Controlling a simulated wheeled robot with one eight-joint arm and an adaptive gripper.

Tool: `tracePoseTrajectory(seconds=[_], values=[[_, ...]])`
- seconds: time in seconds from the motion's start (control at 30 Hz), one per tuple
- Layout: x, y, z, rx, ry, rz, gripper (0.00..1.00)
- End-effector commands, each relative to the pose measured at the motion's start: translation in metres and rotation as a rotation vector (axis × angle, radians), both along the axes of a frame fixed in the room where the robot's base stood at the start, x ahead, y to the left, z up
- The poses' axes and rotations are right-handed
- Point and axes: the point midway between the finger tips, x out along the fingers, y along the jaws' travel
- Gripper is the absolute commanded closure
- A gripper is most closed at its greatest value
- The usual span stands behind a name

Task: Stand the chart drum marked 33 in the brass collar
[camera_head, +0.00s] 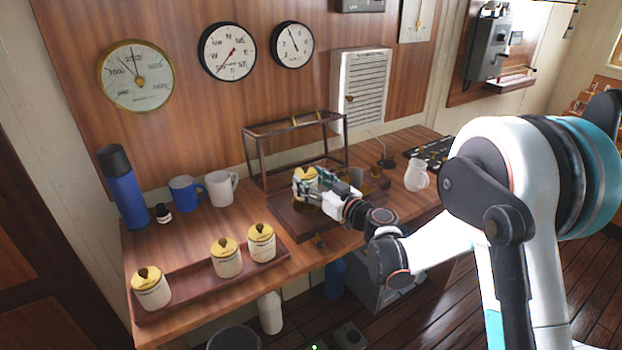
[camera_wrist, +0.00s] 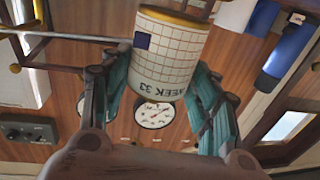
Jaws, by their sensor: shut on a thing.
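My gripper (camera_head: 318,190) is shut on the chart drum marked 33 (camera_head: 306,180), a cream cylinder with a yellow top. It is held over the dark wooden base (camera_head: 290,222) of the instrument case. In the wrist view the drum (camera_wrist: 168,55) sits between the two fingers of my gripper (camera_wrist: 165,85), with "WEEK 33" and a grid on its side; the picture is upside down. A brass-coloured part (camera_head: 378,181) shows just right of my gripper. I cannot tell whether it is the collar; my gripper and the drum hide part of the base.
A dark open case frame (camera_head: 296,130) rises behind the drum. A long tray (camera_head: 195,292) at front left holds three other yellow-topped drums (camera_head: 226,262). A blue flask (camera_head: 122,190), two mugs (camera_head: 221,190) and a white jug (camera_head: 416,175) stand on the desk (camera_head: 170,235).

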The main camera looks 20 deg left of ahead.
Motion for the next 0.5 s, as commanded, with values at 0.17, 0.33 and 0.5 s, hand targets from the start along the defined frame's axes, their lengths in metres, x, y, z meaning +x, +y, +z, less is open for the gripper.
tracePoseTrajectory(seconds=[0.17,0.33,0.5], values=[[0.000,0.000,-0.016,0.000,0.000,0.000,0.73],[0.000,0.000,-0.019,0.000,0.000,0.000,0.73],[0.000,0.000,-0.019,0.000,0.000,0.000,0.73]])
